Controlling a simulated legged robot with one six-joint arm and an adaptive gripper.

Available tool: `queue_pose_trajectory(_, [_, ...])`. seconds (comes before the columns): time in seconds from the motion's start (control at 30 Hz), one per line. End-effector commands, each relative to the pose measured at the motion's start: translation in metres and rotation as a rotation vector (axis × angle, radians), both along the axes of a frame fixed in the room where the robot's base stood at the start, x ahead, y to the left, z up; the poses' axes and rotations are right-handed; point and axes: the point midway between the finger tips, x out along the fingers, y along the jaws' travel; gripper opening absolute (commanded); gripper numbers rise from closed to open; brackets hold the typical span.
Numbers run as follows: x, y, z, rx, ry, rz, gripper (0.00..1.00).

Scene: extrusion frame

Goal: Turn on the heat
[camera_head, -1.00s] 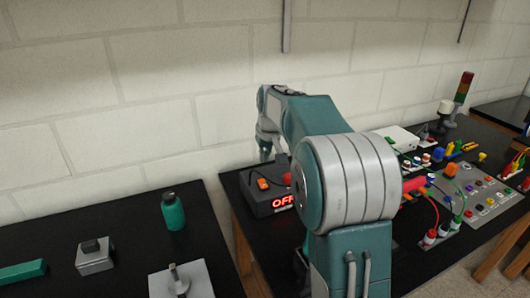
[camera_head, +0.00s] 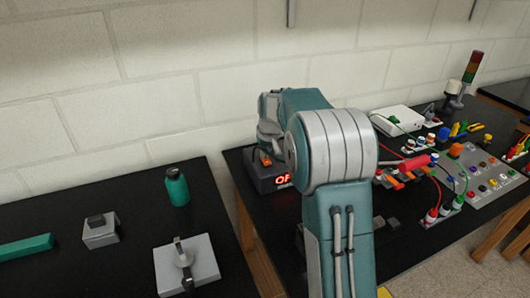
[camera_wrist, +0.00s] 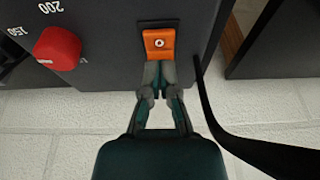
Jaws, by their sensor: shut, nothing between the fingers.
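The heater is a dark box (camera_head: 258,183) at the back left of the right-hand table, with a red display (camera_head: 283,180) whose visible letters read "OF"; my arm covers the rest. In the wrist view, its panel (camera_wrist: 110,45) has an orange rocker switch (camera_wrist: 160,42) in a black surround and a red knob (camera_wrist: 57,47) by the 150 and 200 marks. My gripper (camera_wrist: 158,76) is shut and empty, its fingertips at the switch's lower edge in the picture; I cannot tell whether they touch. The orange switch shows just below my wrist in the head view (camera_head: 265,158).
A black cable (camera_wrist: 225,130) curves beside my gripper. A white box (camera_head: 398,119), wired plugs and a button panel (camera_head: 482,188) fill the table's right side. The left table holds a green bottle (camera_head: 176,186) and grey fixtures. A wall stands behind.

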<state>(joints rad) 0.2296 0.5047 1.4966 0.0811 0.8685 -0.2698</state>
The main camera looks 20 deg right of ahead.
Motion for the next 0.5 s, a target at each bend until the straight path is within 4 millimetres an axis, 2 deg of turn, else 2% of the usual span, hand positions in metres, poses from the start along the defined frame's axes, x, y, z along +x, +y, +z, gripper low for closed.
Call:
queue_pose_trajectory(0.03, [0.0018,0.0002,-0.0047,0.001,0.002,0.000,0.00])
queue_pose_trajectory(0.27, [0.0011,0.0002,-0.0035,0.000,0.002,0.000,0.00])
queue_pose_trajectory(0.5, [-0.0067,0.0001,-0.0012,0.001,0.003,0.000,0.00])
